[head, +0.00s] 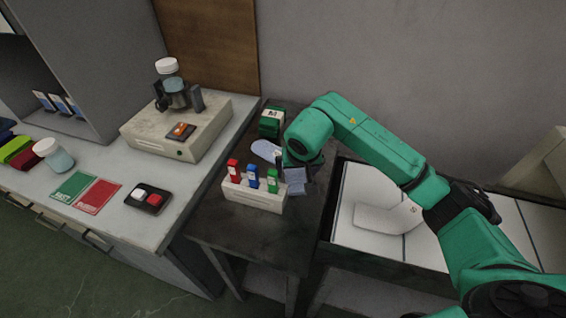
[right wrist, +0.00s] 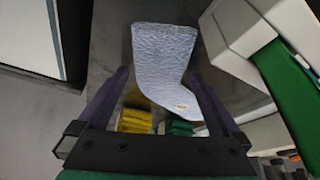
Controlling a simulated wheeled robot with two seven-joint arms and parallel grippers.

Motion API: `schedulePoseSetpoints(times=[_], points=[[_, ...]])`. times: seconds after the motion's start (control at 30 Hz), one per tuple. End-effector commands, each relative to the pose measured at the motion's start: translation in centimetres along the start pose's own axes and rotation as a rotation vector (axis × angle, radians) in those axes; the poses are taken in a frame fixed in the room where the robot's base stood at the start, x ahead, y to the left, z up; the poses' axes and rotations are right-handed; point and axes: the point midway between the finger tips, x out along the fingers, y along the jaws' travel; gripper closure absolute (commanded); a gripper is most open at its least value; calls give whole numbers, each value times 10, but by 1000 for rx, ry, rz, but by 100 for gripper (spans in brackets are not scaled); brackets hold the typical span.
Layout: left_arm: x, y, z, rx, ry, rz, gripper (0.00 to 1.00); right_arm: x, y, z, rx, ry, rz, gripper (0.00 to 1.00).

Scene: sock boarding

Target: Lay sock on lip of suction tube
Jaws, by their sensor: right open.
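A light blue-grey, L-shaped sock (right wrist: 165,62) lies on a dark surface in the right wrist view, between and ahead of the fingers. In the head view a pale blue part of it (head: 266,150) shows left of my right arm's wrist; the rest is hidden. My right gripper (head: 294,180) points down over the dark table, behind the rack of coloured tubes. In the right wrist view the right gripper (right wrist: 158,80) is open, with one dark finger on each side of the sock. I cannot make out a suction tube. My left gripper is not in view.
A white rack (head: 254,196) with red, blue and green pieces stands close in front of the right gripper. A green stack (head: 271,122) is behind. A dark-framed tray (head: 345,247) with white panels and a white sock-shaped form (head: 385,220) lies right. A beige device (head: 205,128) stands left.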

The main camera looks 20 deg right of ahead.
Motion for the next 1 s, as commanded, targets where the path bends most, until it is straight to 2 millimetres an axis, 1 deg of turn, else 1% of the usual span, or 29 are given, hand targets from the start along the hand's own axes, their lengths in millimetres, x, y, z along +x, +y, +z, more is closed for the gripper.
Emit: schedulePoseSetpoints(times=[0.2,0.23,0.27,0.3,0.37,0.4,0.43,0.47,0.63,0.77,0.87,0.97,1.0], points=[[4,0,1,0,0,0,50,3,0,1,0,1,0,0],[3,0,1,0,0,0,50,2,0,1,0,1,0,8],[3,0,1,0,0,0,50,2,0,1,0,0,0,19],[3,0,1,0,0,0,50,2,0,1,0,0,0,34],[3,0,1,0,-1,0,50,2,0,1,0,0,0,57],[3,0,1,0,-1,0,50,2,0,1,0,0,0,73],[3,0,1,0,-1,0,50,2,0,1,0,0,0,75],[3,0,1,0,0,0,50,2,0,1,0,0,0,83],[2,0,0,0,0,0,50,2,0,1,0,0,0,83],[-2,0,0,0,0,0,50,-3,0,-1,0,0,0,84],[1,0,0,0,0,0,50,-13,0,-7,1,5,-1,84],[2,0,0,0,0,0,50,-32,0,-15,1,7,-1,84],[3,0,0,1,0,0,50,-41,0,-19,2,7,-2,84]])
